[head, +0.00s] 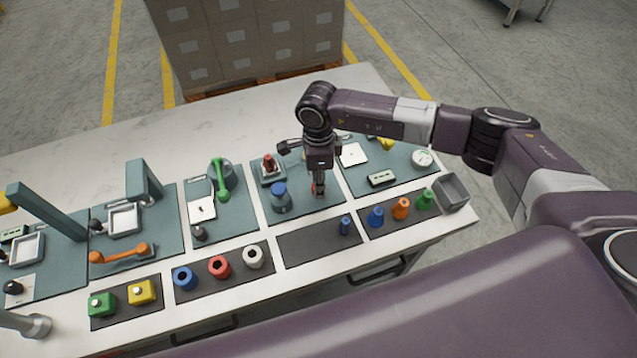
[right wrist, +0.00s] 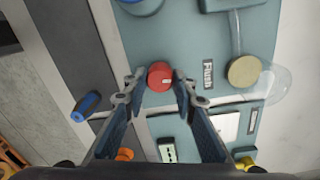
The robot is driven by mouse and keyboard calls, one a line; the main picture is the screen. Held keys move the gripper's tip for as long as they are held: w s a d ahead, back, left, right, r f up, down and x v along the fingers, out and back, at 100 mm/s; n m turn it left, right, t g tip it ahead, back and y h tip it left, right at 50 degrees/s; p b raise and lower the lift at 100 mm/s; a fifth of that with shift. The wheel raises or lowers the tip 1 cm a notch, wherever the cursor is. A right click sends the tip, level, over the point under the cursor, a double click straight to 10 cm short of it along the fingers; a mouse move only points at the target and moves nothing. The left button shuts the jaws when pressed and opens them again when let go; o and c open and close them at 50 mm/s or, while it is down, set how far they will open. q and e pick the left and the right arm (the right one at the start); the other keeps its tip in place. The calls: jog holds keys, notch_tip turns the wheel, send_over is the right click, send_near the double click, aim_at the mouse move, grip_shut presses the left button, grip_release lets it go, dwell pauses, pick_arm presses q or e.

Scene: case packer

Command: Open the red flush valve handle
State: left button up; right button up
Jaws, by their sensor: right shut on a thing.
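The red flush valve handle (right wrist: 160,76) shows in the right wrist view as a round red knob with a small pale mark on top. A label (right wrist: 208,73) that seems to read "Flush" lies to its right. My right gripper (right wrist: 158,90) has a fingertip on each side of the knob and is shut on it. In the head view, my right gripper (head: 319,188) points down at the teal panel, and only a sliver of red shows by its fingers. My left gripper is not in view.
A dark tray (head: 305,245) in front holds a small blue piece (head: 345,225). Coloured cones, including an orange one (head: 400,208), stand at the front right. A clear dome (right wrist: 270,80) is beside the handle.

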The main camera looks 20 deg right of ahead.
jog(key=m+b, duration=0.3)
jog(key=m, duration=0.1)
jog(key=shift+w+f, duration=0.1)
jog(key=m+b, duration=0.2)
jog(key=m, duration=0.2)
jog(key=shift+m+b, duration=0.35)
jog(key=shift+m, duration=0.05)
jog(key=m+b, duration=0.2)
jog(key=m, duration=0.2)
jog(key=shift+r+m+t+b, duration=0.15)
jog(key=shift+m+b, duration=0.3)
jog(key=shift+m, duration=0.6)
jog(key=shift+r+m+t+b, duration=0.15)
jog(key=shift+m+b, duration=0.3)
jog(key=shift+m, duration=0.6)
jog(key=o, duration=1.2)
jog(key=shift+f, duration=0.1)
jog(key=shift+c, duration=0.2)
